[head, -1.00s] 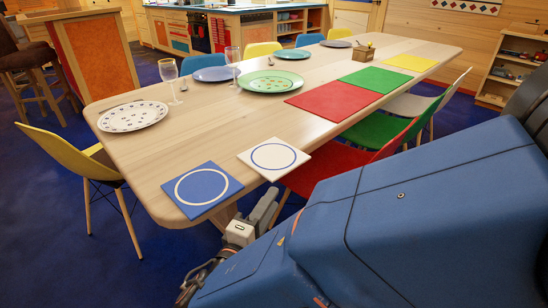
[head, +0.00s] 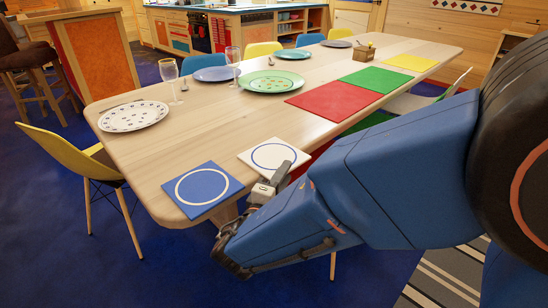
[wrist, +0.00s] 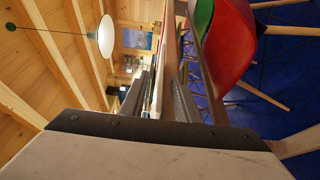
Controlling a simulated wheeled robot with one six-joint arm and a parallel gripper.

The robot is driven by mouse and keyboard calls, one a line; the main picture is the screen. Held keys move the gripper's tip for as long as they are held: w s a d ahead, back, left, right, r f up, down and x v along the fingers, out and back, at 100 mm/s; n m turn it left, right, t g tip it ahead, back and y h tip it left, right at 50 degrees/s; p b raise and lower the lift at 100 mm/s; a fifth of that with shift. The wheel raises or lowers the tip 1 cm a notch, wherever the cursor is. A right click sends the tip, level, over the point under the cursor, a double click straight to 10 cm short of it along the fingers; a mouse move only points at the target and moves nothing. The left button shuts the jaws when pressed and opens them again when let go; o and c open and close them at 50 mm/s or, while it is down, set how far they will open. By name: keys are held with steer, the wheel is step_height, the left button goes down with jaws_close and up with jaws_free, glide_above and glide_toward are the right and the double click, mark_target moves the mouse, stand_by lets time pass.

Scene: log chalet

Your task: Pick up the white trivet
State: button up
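The white trivet (head: 268,153) is a square tile with a blue ring. It lies flat at the near edge of the wooden table (head: 225,130), with its near corner partly hidden by my gripper. My gripper (head: 286,170) is at that near edge, close to or overlapping the trivet in the head view. In the wrist view my gripper (wrist: 160,88) has its two fingers apart, with the table seen edge-on between them. I cannot tell whether the fingers touch the trivet.
A blue trivet (head: 202,185) with a white ring lies just left of the white one. A red placemat (head: 333,100), a spotted plate (head: 134,116), a green plate (head: 271,81) and glasses stand farther back. A red chair (wrist: 230,45) is close beside the gripper.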

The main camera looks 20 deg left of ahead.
mark_target(274, 157)
steer(key=shift+w, duration=2.75)
steer(key=shift+c, duration=0.2)
jaws_close()
